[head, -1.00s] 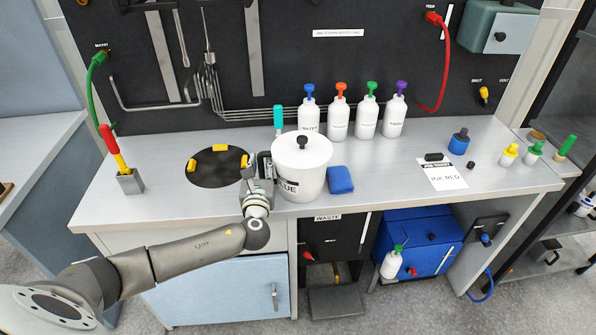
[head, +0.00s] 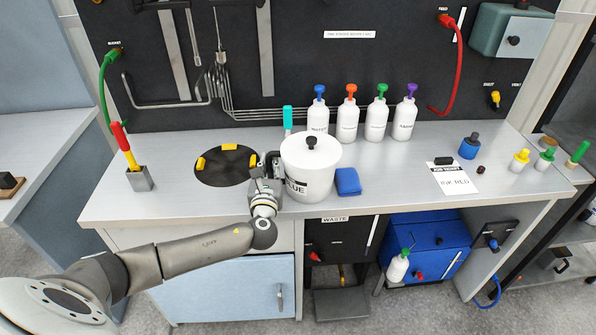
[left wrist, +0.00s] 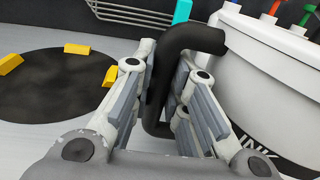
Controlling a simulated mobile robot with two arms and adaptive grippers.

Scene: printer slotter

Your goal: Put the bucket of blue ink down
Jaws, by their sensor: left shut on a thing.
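The white bucket (head: 311,170) stands upright at the counter's front middle, with a white lid, a black knob and a label on which "LUE" can be read. It also shows in the left wrist view (left wrist: 262,85). My left gripper (head: 266,172) is at the bucket's left side. In the left wrist view its fingers (left wrist: 165,88) are shut on the bucket's black handle (left wrist: 190,42). The bucket's base appears to be on the counter, but I cannot tell whether it bears full weight. My right gripper is not in view.
A black round plate (head: 226,167) with yellow blocks lies left of the bucket. A blue sponge (head: 348,182) is close on its right. Several white bottles (head: 347,122) stand behind. The grey counter (head: 400,175) is clear between the sponge and the paper sheet (head: 452,180).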

